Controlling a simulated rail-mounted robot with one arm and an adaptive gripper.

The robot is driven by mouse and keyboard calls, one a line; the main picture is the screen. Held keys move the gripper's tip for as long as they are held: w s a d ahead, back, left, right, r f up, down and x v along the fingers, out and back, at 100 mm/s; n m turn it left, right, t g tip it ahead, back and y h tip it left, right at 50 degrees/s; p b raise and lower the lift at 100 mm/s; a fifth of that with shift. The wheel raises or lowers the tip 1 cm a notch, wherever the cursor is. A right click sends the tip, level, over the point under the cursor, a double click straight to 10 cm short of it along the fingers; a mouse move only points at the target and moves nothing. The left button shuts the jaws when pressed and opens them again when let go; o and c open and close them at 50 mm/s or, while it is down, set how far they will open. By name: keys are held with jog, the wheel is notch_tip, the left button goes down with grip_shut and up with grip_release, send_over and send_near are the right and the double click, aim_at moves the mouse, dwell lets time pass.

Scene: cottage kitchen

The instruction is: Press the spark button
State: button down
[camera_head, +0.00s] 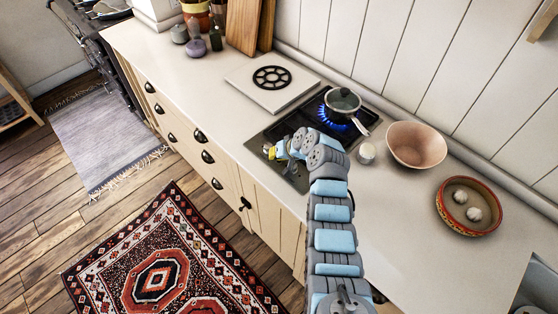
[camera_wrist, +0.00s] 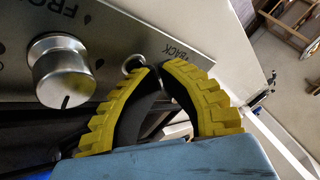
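In the wrist view a small round metal button (camera_wrist: 134,64) sits on the steel hob control panel (camera_wrist: 110,35), between the FRONT and BACK labels. I take it for the spark button; no label for it is readable. My gripper (camera_wrist: 160,70) has yellow ridged fingers whose tips come together just beside the button and partly overlap it. I cannot tell whether they touch it. The gripper looks shut and empty. In the head view my gripper (camera_head: 269,152) is over the front left part of the dark hob (camera_head: 283,128); the button is hidden there.
A large metal knob (camera_wrist: 62,70) stands left of the button. A white jar (camera_head: 366,152), pink bowl (camera_head: 416,146) and red-rimmed dish (camera_head: 468,208) stand right of the hob. The counter front right is clear.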

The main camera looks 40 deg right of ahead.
aim_at(276, 161)
jog(key=shift+r, duration=0.45)
dwell(0.5)
jog(key=shift+r+p, duration=1.5)
jog(key=shift+r, duration=1.5)
